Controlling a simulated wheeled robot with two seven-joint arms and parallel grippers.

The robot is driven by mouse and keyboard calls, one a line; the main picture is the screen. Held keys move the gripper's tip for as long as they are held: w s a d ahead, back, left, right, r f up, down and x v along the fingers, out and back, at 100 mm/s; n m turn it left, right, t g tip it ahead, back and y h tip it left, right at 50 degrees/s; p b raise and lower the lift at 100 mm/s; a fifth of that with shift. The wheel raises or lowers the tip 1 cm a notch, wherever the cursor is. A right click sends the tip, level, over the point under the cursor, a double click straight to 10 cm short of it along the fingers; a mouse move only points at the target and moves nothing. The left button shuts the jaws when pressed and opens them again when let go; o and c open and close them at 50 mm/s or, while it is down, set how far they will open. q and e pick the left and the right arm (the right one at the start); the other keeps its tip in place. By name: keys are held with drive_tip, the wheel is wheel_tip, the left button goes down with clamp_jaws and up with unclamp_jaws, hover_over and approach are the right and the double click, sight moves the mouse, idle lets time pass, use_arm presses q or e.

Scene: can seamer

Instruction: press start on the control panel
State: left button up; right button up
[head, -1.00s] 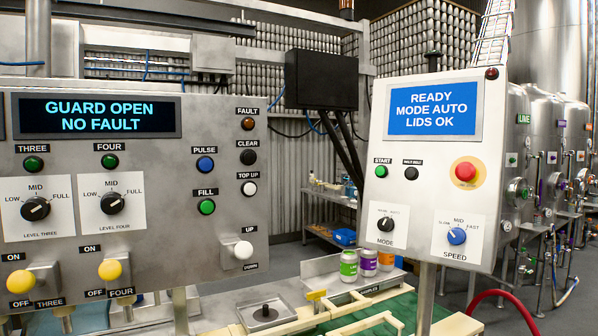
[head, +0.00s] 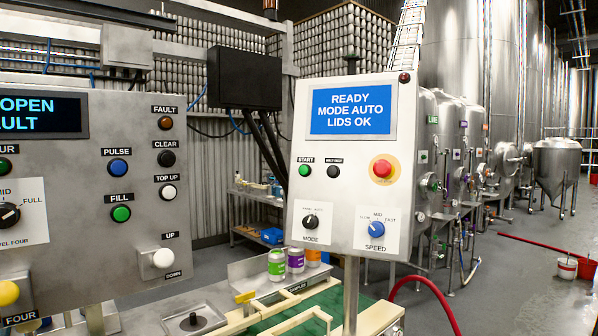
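The control panel (head: 344,253) is a pale box on a post, right of centre in the head view. Its blue screen (head: 351,112) reads "READY MODE AUTO LIDS OK". The green button labelled START (head: 304,170) is at its left, beside a black button (head: 333,172). A red mushroom button (head: 382,169) on a yellow ring is at the right. Below are a black MODE knob (head: 311,222) and a blue SPEED knob (head: 376,230). Neither of my grippers is in view.
A larger grey panel (head: 90,255) with coloured buttons and knobs stands at the left. Several cans (head: 276,265) stand behind and below the control panel, near a green conveyor bed (head: 330,298). A red hose (head: 425,283) curves at the right. Steel tanks line the right; the floor (head: 520,290) there is largely open.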

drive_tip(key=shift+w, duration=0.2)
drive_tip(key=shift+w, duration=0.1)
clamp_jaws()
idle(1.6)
